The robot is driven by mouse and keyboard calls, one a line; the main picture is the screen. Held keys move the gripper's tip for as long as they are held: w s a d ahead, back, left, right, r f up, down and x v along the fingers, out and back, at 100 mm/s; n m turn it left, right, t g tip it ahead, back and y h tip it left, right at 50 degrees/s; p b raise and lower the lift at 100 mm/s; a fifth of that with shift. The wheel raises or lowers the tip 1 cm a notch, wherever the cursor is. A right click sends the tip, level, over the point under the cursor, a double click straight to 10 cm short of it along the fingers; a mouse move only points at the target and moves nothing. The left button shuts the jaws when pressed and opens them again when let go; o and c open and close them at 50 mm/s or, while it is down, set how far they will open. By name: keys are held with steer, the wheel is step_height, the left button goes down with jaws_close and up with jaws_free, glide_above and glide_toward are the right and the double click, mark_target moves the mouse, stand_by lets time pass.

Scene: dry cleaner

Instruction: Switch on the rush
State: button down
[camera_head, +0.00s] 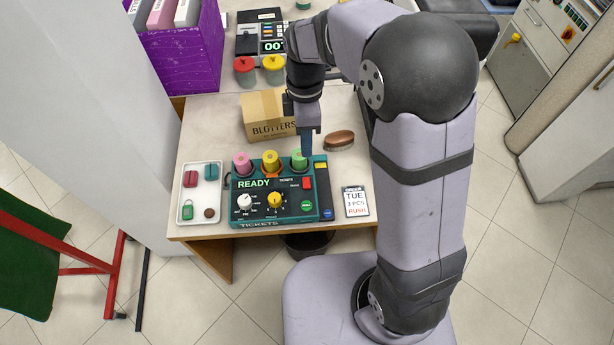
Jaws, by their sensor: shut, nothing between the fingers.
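Small lettering beside the switch is hard to read, and I cannot tell which way the switch is set. A green button (306,205), a white knob (244,202) and a yellow knob (275,200) are on the same panel. My gripper (306,152) points down, shut and empty, by the green roll (300,161) at the machine's back. I cannot tell whether it touches the roll.
Pink (241,163) and yellow (270,161) rolls stand along the machine's back. A BLOTTERS box (267,117) and a brown brush (339,140) lie behind. A white tray (199,166) is left; a card (355,202) reading TUE, 3 PCS, RUSH lies right.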

mark_target(307, 187)
steer(key=f+p, duration=0.1)
steer(key=f, duration=0.3)
steer(key=s+f+p, duration=0.1)
steer(key=f, duration=0.3)
steer(key=f+p, duration=0.1)
steer(key=f, duration=0.4)
steer(key=shift+s, duration=0.3)
steer(key=shift+s+f, duration=0.15)
steer(key=shift+f, duration=0.2)
steer(key=shift+r, duration=0.2)
